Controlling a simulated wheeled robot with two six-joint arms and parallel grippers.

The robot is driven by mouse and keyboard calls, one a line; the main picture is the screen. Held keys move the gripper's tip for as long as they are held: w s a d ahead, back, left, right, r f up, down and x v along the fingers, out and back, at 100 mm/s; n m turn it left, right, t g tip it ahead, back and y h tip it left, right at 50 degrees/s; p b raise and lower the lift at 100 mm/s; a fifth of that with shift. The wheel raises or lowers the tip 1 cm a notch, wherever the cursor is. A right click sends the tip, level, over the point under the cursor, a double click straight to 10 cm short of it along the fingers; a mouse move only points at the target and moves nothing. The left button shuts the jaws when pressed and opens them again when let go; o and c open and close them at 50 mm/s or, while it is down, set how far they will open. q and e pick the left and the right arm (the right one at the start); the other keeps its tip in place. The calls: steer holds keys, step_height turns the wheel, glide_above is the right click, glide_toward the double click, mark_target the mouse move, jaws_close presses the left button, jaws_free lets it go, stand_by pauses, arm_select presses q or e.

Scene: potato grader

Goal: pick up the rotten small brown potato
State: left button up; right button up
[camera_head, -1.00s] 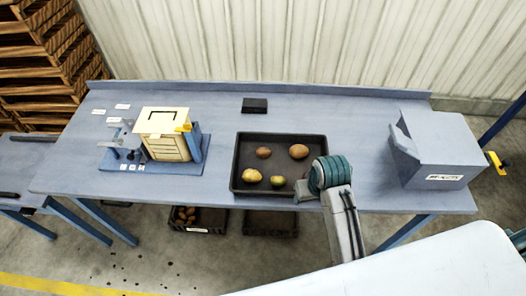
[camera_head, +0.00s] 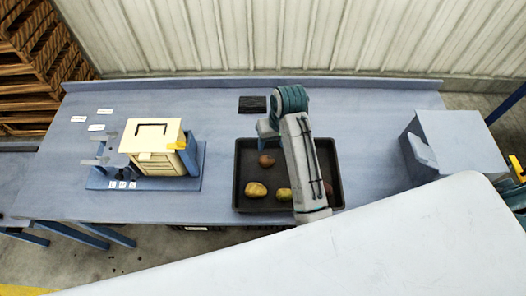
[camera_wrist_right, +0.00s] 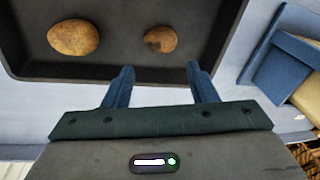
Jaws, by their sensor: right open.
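The small brown potato (camera_head: 266,161) lies near the back left of the black tray (camera_head: 237,180). In the right wrist view the small brown potato (camera_wrist_right: 160,39) shows a dark patch on its left side. My right gripper (camera_head: 268,130) is above the tray's back edge, just behind the small potato. In the right wrist view its two blue fingers (camera_wrist_right: 160,82) are apart and empty, with the small potato beyond and between their tips. My left gripper is not in view.
A larger brown potato (camera_wrist_right: 73,37) lies beside the small one; my arm hides most of it from the head. A cream box (camera_head: 153,145) stands left, a grey-blue bin (camera_head: 460,140) right.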

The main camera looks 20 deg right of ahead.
mark_target(267, 159)
steer(key=f, duration=0.2)
steer(key=f+p, duration=0.1)
steer(key=shift+s+a+f, duration=0.3)
steer(key=shift+s+f, duration=0.05)
steer(key=shift+w+f, duration=0.1)
steer(key=shift+f, duration=0.2)
steer(key=f+p, duration=0.2)
steer(key=f, duration=0.1)
steer(key=shift+w+a+f, duration=0.2)
steer(key=shift+a+f, duration=0.05)
steer(key=shift+a, duration=0.1)
steer(key=shift+f, duration=0.6)
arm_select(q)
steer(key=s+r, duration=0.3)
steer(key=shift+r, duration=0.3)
arm_select(e)
steer(key=shift+a, duration=0.1)
steer(key=c, duration=0.6)
